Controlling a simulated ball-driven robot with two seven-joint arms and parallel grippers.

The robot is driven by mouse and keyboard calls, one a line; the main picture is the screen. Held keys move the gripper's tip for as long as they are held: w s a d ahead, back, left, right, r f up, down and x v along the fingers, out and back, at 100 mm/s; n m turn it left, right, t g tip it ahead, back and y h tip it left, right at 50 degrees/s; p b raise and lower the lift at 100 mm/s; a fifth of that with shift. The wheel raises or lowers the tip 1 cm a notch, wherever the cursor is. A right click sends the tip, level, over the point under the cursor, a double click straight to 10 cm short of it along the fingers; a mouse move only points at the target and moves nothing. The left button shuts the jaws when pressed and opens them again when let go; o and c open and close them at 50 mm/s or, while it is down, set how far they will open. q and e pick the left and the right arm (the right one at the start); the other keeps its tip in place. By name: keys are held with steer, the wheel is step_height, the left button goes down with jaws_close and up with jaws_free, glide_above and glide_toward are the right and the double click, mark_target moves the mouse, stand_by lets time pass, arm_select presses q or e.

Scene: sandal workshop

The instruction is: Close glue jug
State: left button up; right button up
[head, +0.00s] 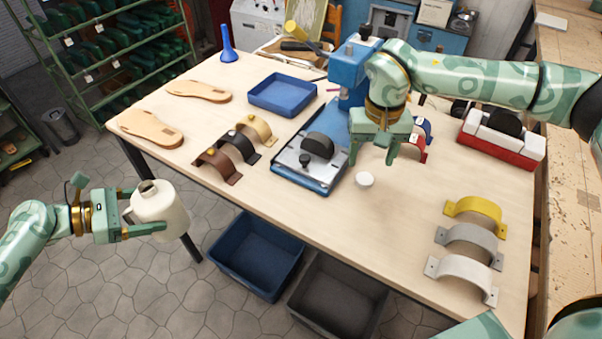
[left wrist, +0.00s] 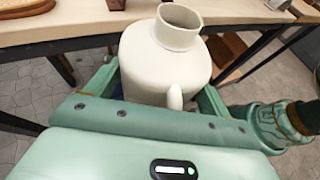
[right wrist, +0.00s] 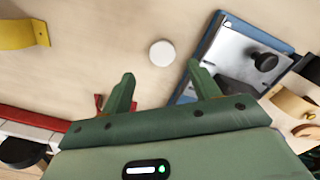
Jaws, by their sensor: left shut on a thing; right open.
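The cream glue jug (head: 160,207) is held off the table's left front side, over the floor, with its neck open and no lid on it. My left gripper (head: 122,221) is shut on the jug's body. In the left wrist view the jug (left wrist: 160,60) stands between the fingers with its open mouth facing up and away. A small round white lid (head: 365,179) lies on the table in front of the blue press. My right gripper (head: 376,152) is open and empty above the table, behind the lid. The lid (right wrist: 162,53) is beyond the fingertips in the right wrist view.
A blue press (head: 348,68) with a metal plate (head: 310,165) stands near the lid. Coloured straps (head: 466,238) lie at the right, with others (head: 236,147) at the left. Blue (head: 255,255) and grey (head: 338,296) bins sit below the front edge. The table around the lid's front is clear.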

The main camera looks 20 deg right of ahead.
mark_target(365, 178)
stand_by(0.3)
arm_select(q)
step_height(365, 178, down, 2)
steer(key=shift+f+b, duration=0.1)
steer(key=shift+b, duration=0.75)
arm_select(e)
steer(key=f, duration=0.5)
steer(key=shift+a+f, duration=0.2)
steer(key=shift+a, duration=0.1)
steer(key=shift+s, duration=0.1)
steer(key=shift+r, duration=0.1)
steer(key=shift+c, duration=0.3)
steer(key=c, duration=1.1)
steer(key=shift+o, duration=0.2)
steer(key=shift+r, duration=0.1)
arm_select(q)
steer(key=shift+r+p, duration=1.35)
steer(key=shift+r, duration=0.5)
arm_select(e)
step_height(365, 178, up, 10)
